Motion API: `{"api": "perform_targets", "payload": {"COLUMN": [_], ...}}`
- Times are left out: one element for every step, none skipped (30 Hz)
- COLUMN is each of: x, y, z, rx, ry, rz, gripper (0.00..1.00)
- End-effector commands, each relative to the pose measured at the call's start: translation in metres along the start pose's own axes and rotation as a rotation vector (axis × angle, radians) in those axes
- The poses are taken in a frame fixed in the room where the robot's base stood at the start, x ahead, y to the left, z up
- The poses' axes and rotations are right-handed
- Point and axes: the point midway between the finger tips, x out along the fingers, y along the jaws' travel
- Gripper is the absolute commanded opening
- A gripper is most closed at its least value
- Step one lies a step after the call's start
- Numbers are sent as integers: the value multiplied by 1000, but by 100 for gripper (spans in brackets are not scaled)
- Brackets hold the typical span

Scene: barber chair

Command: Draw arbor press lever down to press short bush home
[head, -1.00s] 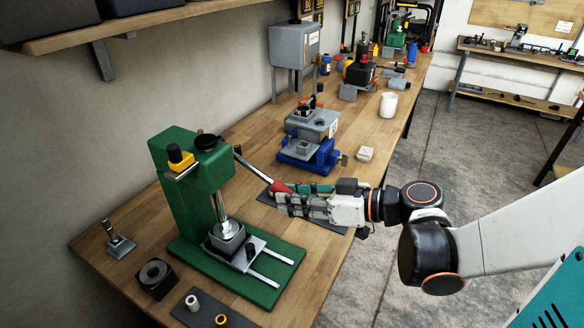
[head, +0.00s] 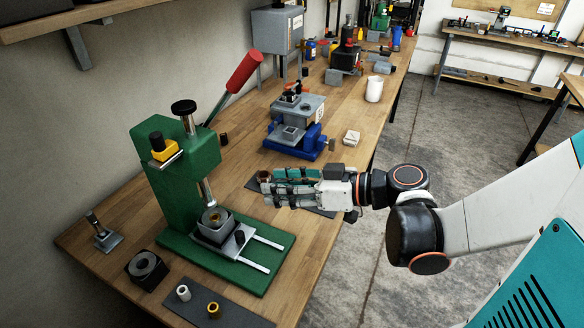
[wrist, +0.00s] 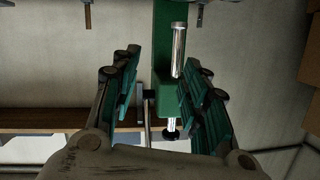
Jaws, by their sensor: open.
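The green arbor press (head: 178,190) stands on the bench. Its lever, with a red handle (head: 243,72), points up and to the right, well above my gripper. The silver ram (head: 207,191) hangs above the grey block (head: 216,229) on the press base. A brownish ring, seemingly the bush (head: 213,216), shows in the block's top; how deep it sits I cannot tell. My gripper (head: 265,188) is open and empty, to the right of the press and apart from it. In the wrist view, the silver ram (wrist: 178,50) shows between the spread fingers.
A dark mat (head: 235,318) holds a white bush (head: 183,293) and a brass bush (head: 213,310) at the front. A black ring block (head: 146,270) sits left of it. A blue-based vise (head: 295,140) stands behind my gripper.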

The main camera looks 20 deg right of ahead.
Motion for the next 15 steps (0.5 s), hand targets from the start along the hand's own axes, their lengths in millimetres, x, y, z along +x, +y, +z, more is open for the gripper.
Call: {"api": "perform_targets", "payload": {"x": [-4,-6,-10,-14,-18,-24,-28,-33,-38,-42,-47,-52,-57,-61,-67], "y": [0,0,1,0,1,1,1,1,2,2,2,3,3,3,3], "z": [0,0,0,0,0,0,1,2,3,4,6,7,8,9,11], "rx": [1,1,1,1,2,2,2,2,1,1,1,1,2,2,2], "ry": [0,1,1,1,0,0,0,0,0,0,0,0,0,0,0], "rz": [2,3,4,4,4,5,5,6,5,6,5,6,5,6,5], "gripper": [41,41,41,41,41,41,41,41,41,41,41,41,41,41,41]}}
